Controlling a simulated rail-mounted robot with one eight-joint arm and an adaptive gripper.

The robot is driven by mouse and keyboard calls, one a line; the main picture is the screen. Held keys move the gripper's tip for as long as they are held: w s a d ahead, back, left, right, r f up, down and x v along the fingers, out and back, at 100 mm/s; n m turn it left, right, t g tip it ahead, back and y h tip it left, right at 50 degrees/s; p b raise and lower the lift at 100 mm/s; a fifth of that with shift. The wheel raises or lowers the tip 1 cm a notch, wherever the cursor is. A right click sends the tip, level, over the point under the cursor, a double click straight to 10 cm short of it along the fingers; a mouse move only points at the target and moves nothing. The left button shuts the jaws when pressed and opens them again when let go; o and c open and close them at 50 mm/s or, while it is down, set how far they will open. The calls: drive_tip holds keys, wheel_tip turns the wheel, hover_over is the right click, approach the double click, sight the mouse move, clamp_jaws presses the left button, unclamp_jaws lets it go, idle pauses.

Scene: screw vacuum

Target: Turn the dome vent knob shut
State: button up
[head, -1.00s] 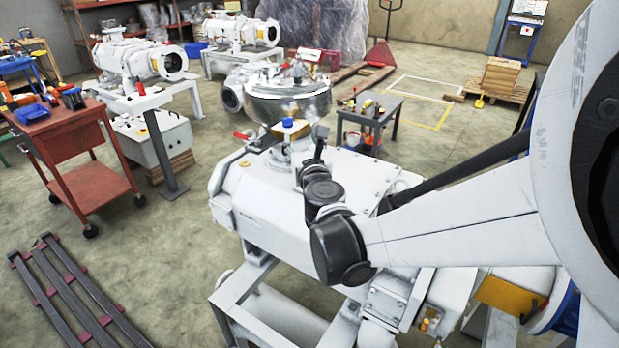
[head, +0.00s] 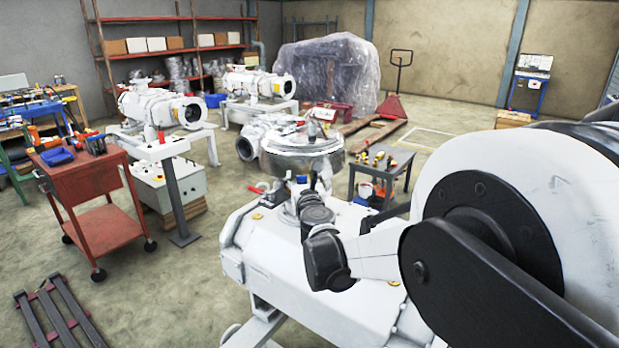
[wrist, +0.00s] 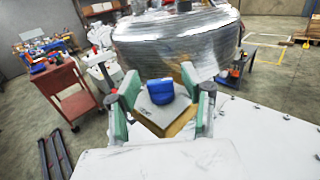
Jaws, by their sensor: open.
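The silver dome (head: 305,162) stands at the far end of the white machine in the head view. It also fills the top of the wrist view (wrist: 170,45). A blue knob (wrist: 160,91) sits on a small block with a yellow side, in front of the dome. My gripper (wrist: 160,80) is open, with a green-padded finger on each side of the block and knob; contact cannot be told. I cannot tell which blue part is the vent knob. My wrist hides the block in the head view.
The white machine housing (head: 310,270) lies under my arm. A red tool cart (head: 95,190) stands left, with dark rails (head: 65,315) on the floor before it. A small grey table (head: 382,165) with bottles stands right of the dome.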

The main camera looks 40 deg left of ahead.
clamp_jaws()
drive_tip(key=shift+w+f+n+g+y+b, duration=0.1)
drive_tip(key=shift+n+g+y+b, duration=0.2)
drive_tip(key=shift+g, duration=0.1)
drive_tip(key=n+g+y+b, duration=0.2)
drive_tip(key=n+g+y, duration=0.1)
drive_tip(key=g, duration=0.1)
drive_tip(key=shift+d+n+g+b, duration=0.1)
drive_tip(key=shift+n+g+b, duration=0.2)
drive_tip(key=shift+g, duration=0.1)
drive_tip(key=n+g+b, duration=0.1)
drive_tip(key=n+g, duration=0.1)
drive_tip(key=g, duration=0.2)
drive_tip(key=n+g+y+b, duration=0.1)
drive_tip(key=n+g, duration=0.2)
drive_tip(key=g, duration=0.1)
drive_tip(key=n+g, duration=0.2)
drive_tip(key=g, duration=0.1)
drive_tip(key=n+g+h, duration=0.1)
drive_tip(key=n+g, duration=0.1)
drive_tip(key=g, duration=0.1)
drive_tip(key=shift+n+g, duration=0.3)
drive_tip(key=shift+n+g+h, duration=1.4)
drive_tip(key=shift+n+g, duration=0.1)
drive_tip(key=shift+g, duration=0.5)
drive_tip(key=shift+n+g+h+p, duration=0.6)
drive_tip(key=shift+n+g+h, duration=0.1)
drive_tip(key=shift+g+h, duration=0.1)
